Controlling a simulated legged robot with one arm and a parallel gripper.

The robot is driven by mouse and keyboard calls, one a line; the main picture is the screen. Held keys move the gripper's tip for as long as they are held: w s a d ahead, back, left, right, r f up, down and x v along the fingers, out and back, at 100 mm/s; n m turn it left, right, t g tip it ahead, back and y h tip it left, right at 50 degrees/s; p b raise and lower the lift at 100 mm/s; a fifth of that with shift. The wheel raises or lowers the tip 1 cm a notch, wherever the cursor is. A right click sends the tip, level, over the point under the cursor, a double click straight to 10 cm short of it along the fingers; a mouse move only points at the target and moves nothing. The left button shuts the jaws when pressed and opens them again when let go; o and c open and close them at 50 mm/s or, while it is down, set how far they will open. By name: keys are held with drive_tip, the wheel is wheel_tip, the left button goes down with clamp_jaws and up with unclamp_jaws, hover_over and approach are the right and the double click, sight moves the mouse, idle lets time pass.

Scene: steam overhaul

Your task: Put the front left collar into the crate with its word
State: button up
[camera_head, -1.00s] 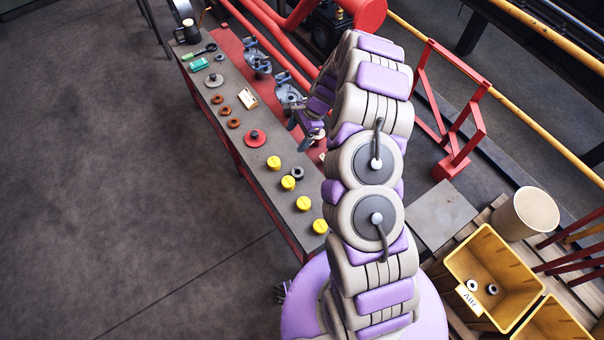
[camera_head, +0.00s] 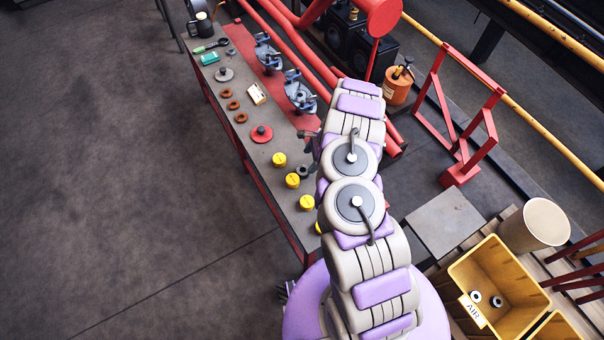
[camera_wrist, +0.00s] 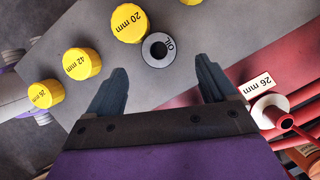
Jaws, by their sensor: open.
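A grey ring-shaped collar (camera_wrist: 158,49) with a dark hole lies flat on the bench, next to the yellow "20 mm" cap. Its face carries short lettering that looks like "OIL". In the head view it is a small dark ring (camera_head: 302,172) beside the yellow caps. My gripper (camera_wrist: 161,66) is open and empty, its two fingers apart, with the collar showing just beyond and between the fingertips. A yellow crate (camera_head: 463,268) labelled "AIR" stands at the lower right with two collars inside. A second yellow crate (camera_head: 545,332) is cut off by the frame; its word is not visible.
Yellow caps (camera_wrist: 82,62) crowd the collar's left. A pale flanged part (camera_wrist: 270,111) and a "26 mm" tag (camera_wrist: 256,85) lie to the right. Brown rings (camera_head: 233,104), a red disc (camera_head: 261,133) and vises (camera_head: 299,93) occupy the bench. A beige bin (camera_head: 535,224) stands behind the crates.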

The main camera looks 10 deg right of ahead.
drive_tip(key=shift+f, duration=0.9)
drive_tip(key=b+x, duration=0.1)
drive_tip(key=x, duration=0.1)
drive_tip(key=b+x, duration=0.1)
drive_tip(key=x, duration=0.2)
drive_tip(key=shift+a+f, duration=0.1)
drive_tip(key=shift+a, duration=0.3)
drive_tip(key=shift+d, duration=0.15)
drive_tip(key=shift+c, duration=1.3)
clamp_jaws()
wheel_tip(320, 180, up, 10)
drive_tip(key=p, duration=0.3)
wheel_tip(320, 180, up, 15)
drive_tip(key=n+g+h, duration=0.1)
drive_tip(key=n+g, duration=0.3)
drive_tip(key=n, duration=0.6)
hover_over(304, 168)
drive_tip(key=s+a, duration=0.2)
drive_tip(key=a, duration=0.2)
drive_tip(key=s+d+r+n+h, duration=0.1)
drive_tip(key=r+n, duration=0.3)
drive_tip(key=r, duration=0.4)
drive_tip(key=s+d+r+n+g+h, duration=0.1)
drive_tip(key=s+d+r+n+h, duration=0.1)
drive_tip(key=r+n, duration=0.3)
wheel_tip(304, 168, up, 3)
drive_tip(key=shift+s+d+f, duration=0.1)
drive_tip(key=shift+s+d, duration=0.2)
drive_tip(key=shift+s, duration=0.6)
